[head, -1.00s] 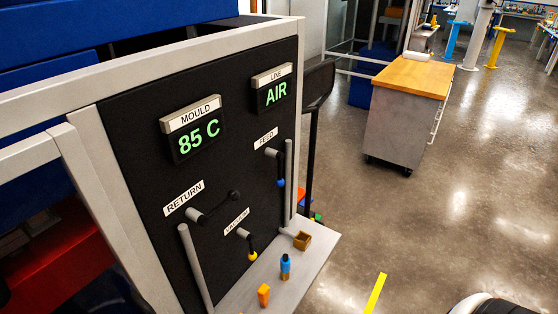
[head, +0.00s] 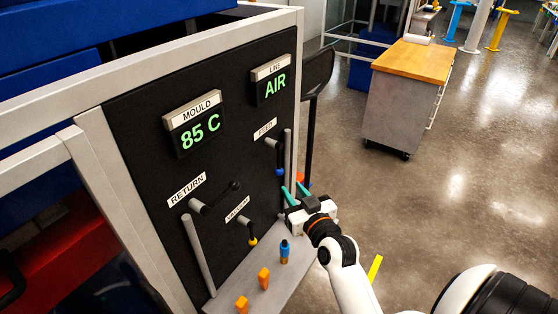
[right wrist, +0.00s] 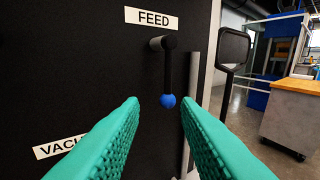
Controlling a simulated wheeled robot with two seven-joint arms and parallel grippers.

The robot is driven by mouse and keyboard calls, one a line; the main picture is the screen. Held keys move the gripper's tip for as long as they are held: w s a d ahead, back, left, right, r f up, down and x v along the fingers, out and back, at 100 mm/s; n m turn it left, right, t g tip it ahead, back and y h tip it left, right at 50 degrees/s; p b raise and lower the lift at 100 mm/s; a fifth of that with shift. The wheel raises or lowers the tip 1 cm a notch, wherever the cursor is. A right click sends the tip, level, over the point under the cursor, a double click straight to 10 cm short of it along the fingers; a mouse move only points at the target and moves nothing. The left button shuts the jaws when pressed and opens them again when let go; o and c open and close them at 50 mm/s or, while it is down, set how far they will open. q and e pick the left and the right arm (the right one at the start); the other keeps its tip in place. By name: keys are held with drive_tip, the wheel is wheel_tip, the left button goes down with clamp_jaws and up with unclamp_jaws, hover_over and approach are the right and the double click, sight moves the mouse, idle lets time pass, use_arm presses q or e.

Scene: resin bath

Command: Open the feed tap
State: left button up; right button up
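The feed tap is a black lever with a blue ball end (right wrist: 168,101), hanging straight down below the FEED label (right wrist: 151,18) in the right wrist view. In the head view the feed tap (head: 279,157) is at the right side of the black panel. My right gripper (head: 294,190) is just below and in front of it. Its green fingers (right wrist: 160,120) are open and empty, with the blue ball showing between their tips, apart from both. My left gripper is not in view.
The black panel (head: 150,140) also carries a RETURN lever (head: 214,199) and a VACUUM lever with a yellow end (head: 252,240). Grey upright bars flank the levers. A grey shelf (head: 235,290) below holds orange pieces and a blue bottle. A wooden-topped cabinet (head: 408,95) stands behind at right.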

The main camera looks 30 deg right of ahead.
sight(280, 162)
drive_tip(key=w+d, duration=0.1)
drive_tip(key=w, duration=0.3)
drive_tip(key=w+d+p, duration=0.1)
drive_tip(key=w, duration=0.3)
drive_tip(key=w+d+p, duration=0.1)
drive_tip(key=w, duration=0.3)
drive_tip(key=shift+d+r, duration=0.15)
drive_tip(key=shift+r, duration=0.2)
clamp_jaws()
